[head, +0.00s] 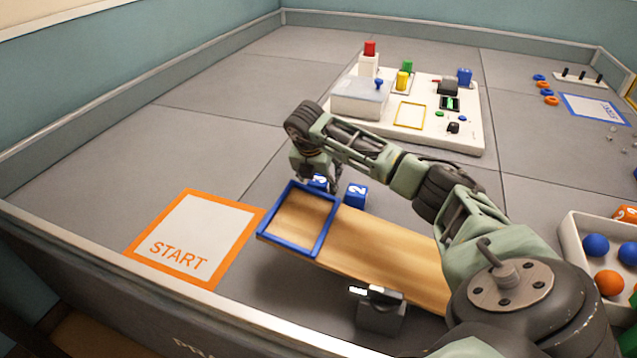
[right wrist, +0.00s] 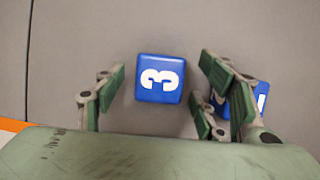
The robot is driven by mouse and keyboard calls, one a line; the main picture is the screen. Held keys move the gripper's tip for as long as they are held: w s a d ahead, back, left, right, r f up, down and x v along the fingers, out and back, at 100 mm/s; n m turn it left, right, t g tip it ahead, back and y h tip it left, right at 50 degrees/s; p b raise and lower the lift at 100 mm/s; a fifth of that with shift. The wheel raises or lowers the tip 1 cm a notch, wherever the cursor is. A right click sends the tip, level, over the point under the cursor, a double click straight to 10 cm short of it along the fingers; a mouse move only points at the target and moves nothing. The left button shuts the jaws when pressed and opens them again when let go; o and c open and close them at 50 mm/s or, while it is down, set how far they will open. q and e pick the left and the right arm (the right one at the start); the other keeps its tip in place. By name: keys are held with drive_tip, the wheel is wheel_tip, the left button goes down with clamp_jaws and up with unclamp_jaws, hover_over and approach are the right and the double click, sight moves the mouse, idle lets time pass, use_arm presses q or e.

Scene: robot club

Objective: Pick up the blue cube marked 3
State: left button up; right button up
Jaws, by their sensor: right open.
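The blue cube marked 3 (right wrist: 159,78) lies on the grey floor in the right wrist view, its white 3 facing up. In the head view the cube (head: 318,181) is partly hidden behind my right gripper and the blue frame. My right gripper (head: 328,184) is open above it. In the right wrist view its fingers (right wrist: 160,92) stand on either side of the cube with gaps, and nothing is held. A blue cube marked 2 (head: 356,194) stands just right of it; in the right wrist view this cube (right wrist: 240,105) is partly behind the right fingers. My left gripper is not in view.
A wooden board (head: 385,250) with a blue frame (head: 329,236) at its end lies close in front of the cubes. A white START pad (head: 195,229) is at left. A white panel (head: 455,136) with blocks and switches stands behind. A ball tray (head: 572,250) is at right.

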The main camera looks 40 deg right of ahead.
drive_tip(key=shift+w+d+f, duration=0.15)
drive_tip(key=shift+d+f, duration=0.05)
drive_tip(key=shift+f, duration=0.35)
drive_tip(key=c, duration=1.3)
drive_tip(key=shift+o, duration=0.2)
drive_tip(key=shift+r, duration=0.15)
